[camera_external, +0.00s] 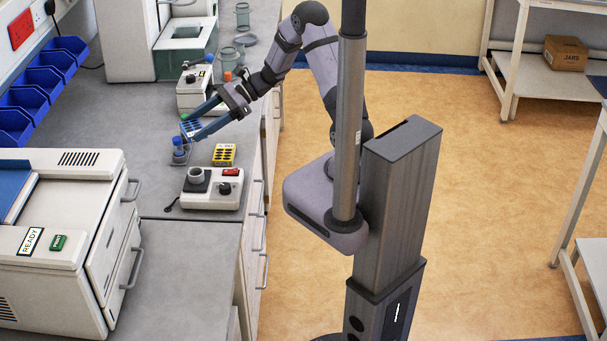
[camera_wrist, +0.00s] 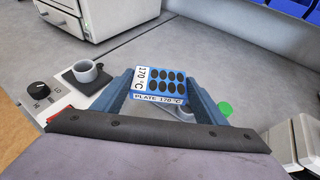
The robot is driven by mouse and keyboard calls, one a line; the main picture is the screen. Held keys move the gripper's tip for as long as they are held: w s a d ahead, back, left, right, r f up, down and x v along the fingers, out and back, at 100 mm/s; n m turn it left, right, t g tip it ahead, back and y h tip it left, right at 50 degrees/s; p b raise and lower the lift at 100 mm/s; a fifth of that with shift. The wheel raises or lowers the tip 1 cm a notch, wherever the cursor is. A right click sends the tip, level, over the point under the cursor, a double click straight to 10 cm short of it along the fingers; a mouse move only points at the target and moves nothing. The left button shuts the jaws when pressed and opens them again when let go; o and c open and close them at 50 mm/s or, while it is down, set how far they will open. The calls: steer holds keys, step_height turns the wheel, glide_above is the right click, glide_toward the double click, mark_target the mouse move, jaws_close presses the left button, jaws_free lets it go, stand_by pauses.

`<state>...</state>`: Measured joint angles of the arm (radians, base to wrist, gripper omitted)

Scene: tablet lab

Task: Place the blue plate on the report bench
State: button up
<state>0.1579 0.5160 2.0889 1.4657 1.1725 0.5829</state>
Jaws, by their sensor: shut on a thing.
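The blue plate (camera_wrist: 160,82) has dark round wells and white labels reading "170 °C" and "PLATE 170 °C". My gripper (camera_wrist: 160,93) is shut on it, with one blue finger at each side in the wrist view. In the external view, the blue plate (camera_external: 191,127) sits between the fingertips of my gripper (camera_external: 192,127) over the grey counter (camera_external: 195,228). I cannot tell how far it is above the counter. No surface in view carries a readable report bench label.
A yellow plate (camera_external: 224,154) and a hotplate unit (camera_external: 228,197) with a grey cup (camera_external: 198,177) are nearby. A blue-capped bottle (camera_external: 178,143) stands beside the blue plate. A white machine marked READY (camera_external: 60,262) fills the near left. Blue bins (camera_external: 30,100) line the wall.

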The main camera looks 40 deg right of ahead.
mark_target(236, 132)
steer(key=w+d+f+m+t, duration=0.1)
steer(key=d, duration=0.4)
steer(key=w+d+f+m+t+h, duration=0.1)
steer(key=d, duration=0.4)
steer(key=w+d+f+m+t, duration=0.1)
steer(key=w+d, duration=0.1)
steer(key=d, duration=0.3)
steer(key=shift+d+p, duration=0.35)
steer(key=shift+d, duration=0.05)
steer(key=shift+w+r+n+g, duration=0.3)
steer(key=shift+n+g, duration=0.1)
steer(key=shift+s+a+r+n+g, duration=0.25)
steer(key=shift+r+n+g, duration=0.15)
steer(key=shift+n+g, duration=0.1)
steer(key=shift+f, duration=0.1)
step_height(236, 132, down, 6)
steer(key=b, duration=0.6)
steer(key=shift+f, duration=0.25)
steer(key=shift+f+b, duration=0.35)
steer(key=shift+f, duration=0.3)
